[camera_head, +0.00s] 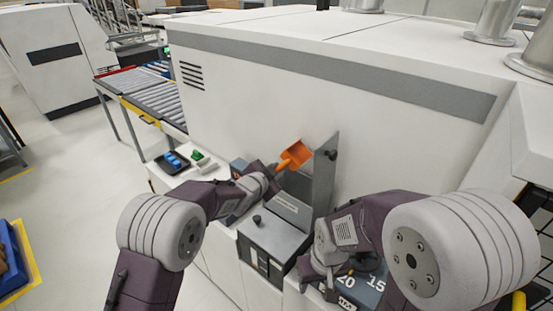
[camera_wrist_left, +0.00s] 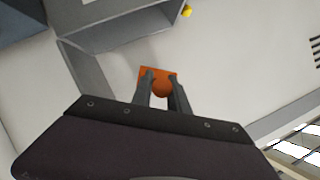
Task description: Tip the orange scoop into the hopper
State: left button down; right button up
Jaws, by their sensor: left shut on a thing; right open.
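The orange scoop (camera_head: 294,155) is held up in front of the white machine, close to the raised grey panel of the hopper (camera_head: 322,172). My left gripper (camera_head: 274,170) is shut on the scoop's handle. In the left wrist view the fingers (camera_wrist_left: 161,88) close around the orange scoop (camera_wrist_left: 157,72), and the grey hopper walls (camera_wrist_left: 125,40) are beside and above it in the picture. Whether the scoop holds anything cannot be told. My right gripper (camera_head: 332,280) is low at the right, by the dark block marked 20 and 15; its fingers are partly hidden by the arm.
A grey box with a black knob (camera_head: 272,236) stands below the scoop. A dark tray with blue pieces (camera_head: 173,162) and a green item (camera_head: 197,155) lie on the white counter to the left. The large white machine (camera_head: 255,85) blocks the back.

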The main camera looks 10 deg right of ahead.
pick_arm(q)
jog(key=shift+r+n+g+h+p, duration=0.5)
jog(key=shift+r+n+g+p, duration=0.65)
jog(key=shift+p, duration=4.2)
jog(key=shift+f+n+b, duration=0.15)
jog(key=shift+n+b, duration=0.2)
jog(key=shift+b, duration=0.2)
jog(key=shift+r+n+g+h, duration=0.2)
jog(key=shift+n+g+h, duration=0.1)
jog(key=shift+n+g, duration=0.25)
